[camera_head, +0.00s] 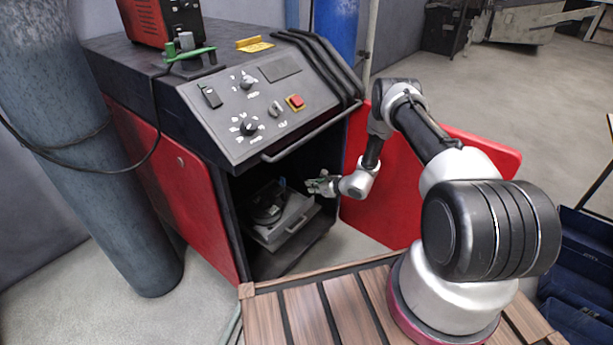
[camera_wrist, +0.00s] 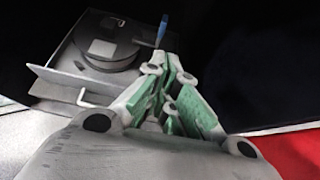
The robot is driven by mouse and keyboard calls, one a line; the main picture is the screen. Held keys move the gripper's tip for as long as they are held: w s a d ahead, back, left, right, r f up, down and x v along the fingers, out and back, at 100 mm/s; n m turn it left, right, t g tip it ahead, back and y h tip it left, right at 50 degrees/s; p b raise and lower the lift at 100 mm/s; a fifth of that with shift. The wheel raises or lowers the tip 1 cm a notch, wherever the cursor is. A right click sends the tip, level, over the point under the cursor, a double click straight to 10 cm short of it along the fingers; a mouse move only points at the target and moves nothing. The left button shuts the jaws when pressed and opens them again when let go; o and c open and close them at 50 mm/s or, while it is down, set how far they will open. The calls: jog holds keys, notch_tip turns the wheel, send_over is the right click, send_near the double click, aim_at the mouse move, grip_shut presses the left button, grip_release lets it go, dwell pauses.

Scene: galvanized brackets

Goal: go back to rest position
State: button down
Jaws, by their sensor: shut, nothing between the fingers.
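My gripper (camera_head: 322,185) is at the open front of the machine cabinet (camera_head: 215,190), reaching in from the right. In the wrist view my gripper (camera_wrist: 168,92) has green pads and its fingers are together with nothing between them. Inside the cabinet, a grey drawer or tray (camera_head: 290,222) holds a dark round spool (camera_head: 266,205). In the wrist view the spool (camera_wrist: 105,52) and the tray with its handle (camera_wrist: 60,80) lie to the left of the fingers, apart from them as far as I can tell. A blue-ended item (camera_wrist: 162,28) stands behind the fingertips.
A red door panel (camera_head: 460,150) stands open behind and to the right of my arm. The sloped control panel (camera_head: 265,95) with a rail handle (camera_head: 310,135) overhangs the opening. A blue-grey cylinder (camera_head: 75,130) stands at left. A wooden slatted platform (camera_head: 300,315) is in front.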

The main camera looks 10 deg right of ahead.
jog(key=shift+s, duration=0.2)
jog(key=s+a+f+n+g+y, duration=0.1)
jog(key=s+a+n+g+y, duration=0.25)
jog(key=s, duration=0.75)
jog(key=s+r+n+g, duration=0.4)
jog(key=s+r+n, duration=0.1)
jog(key=s, duration=0.1)
jog(key=s+d+r+n+h, duration=0.3)
jog(key=s+r+n, duration=0.3)
jog(key=r, duration=1.1)
jog(key=s+d+r+n+t+h, duration=0.1)
jog(key=s+d+r+n+h, duration=0.3)
jog(key=s+r, duration=1)
jog(key=s+d+r+n+t+h, duration=0.1)
jog(key=s+d+r+n+h, duration=0.2)
jog(key=r, duration=1.9)
jog(key=s+d+n, duration=0.3)
jog(key=s+n, duration=0.4)
jog(key=shift+d+r, duration=0.2)
jog(key=shift+d, duration=0.15)
